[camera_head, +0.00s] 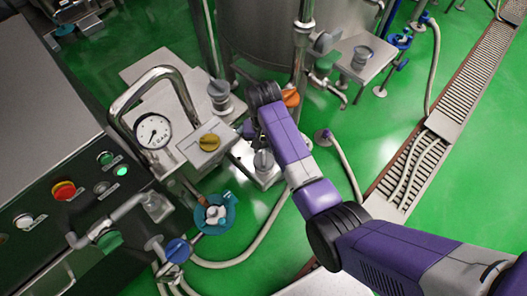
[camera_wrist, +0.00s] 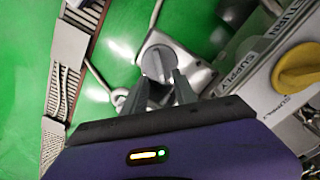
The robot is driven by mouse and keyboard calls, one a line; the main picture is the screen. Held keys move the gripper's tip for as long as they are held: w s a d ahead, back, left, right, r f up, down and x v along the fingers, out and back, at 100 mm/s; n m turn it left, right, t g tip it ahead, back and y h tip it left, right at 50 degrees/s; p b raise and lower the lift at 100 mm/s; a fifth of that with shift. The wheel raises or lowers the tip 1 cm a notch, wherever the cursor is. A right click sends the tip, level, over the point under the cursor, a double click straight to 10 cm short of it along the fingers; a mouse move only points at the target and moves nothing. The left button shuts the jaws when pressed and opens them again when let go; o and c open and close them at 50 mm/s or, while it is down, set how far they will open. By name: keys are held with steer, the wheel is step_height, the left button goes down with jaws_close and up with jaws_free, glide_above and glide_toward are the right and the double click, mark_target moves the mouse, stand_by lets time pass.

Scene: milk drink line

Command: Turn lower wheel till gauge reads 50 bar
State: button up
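The round white pressure gauge (camera_head: 154,131) faces up beside the bent steel pipe; its numbers are too small to read. A teal handwheel (camera_head: 215,213) is below and right of it. I cannot tell which control is the lower wheel. A grey knob (camera_head: 264,160) on a metal block stands left of my purple arm. A grey knob (camera_wrist: 158,62) shows in the wrist view just beyond my gripper (camera_wrist: 158,84). The two fingers are apart with nothing seen held; contact with the knob cannot be told. In the head view the fingers are hidden.
A yellow knob (camera_head: 209,142) sits on the metal box; it also shows in the wrist view (camera_wrist: 299,67) beside RETURN and SUPPLY lettering. A blue knob (camera_head: 177,250) is lower left. A control panel with a red button (camera_head: 64,191) stands left. Hoses cross the green floor.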

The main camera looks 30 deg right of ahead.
mark_target(264, 158)
steer(key=shift+r, duration=0.75)
stand_by(2.8)
steer(key=o, duration=1.1)
steer(key=s+d+f+n+t+y+b, duration=0.1)
steer(key=s+d+f+n+y+b, duration=0.1)
steer(key=d+f+n+b, duration=0.35)
step_height(264, 158, up, 5)
steer(key=a+n+t+y+b, duration=0.1)
steer(key=a+n+y+b, duration=0.1)
steer(key=n, duration=1.1)
steer(key=shift+m, duration=0.25)
steer(key=shift+x, duration=4.1)
steer(key=shift+w, duration=0.1)
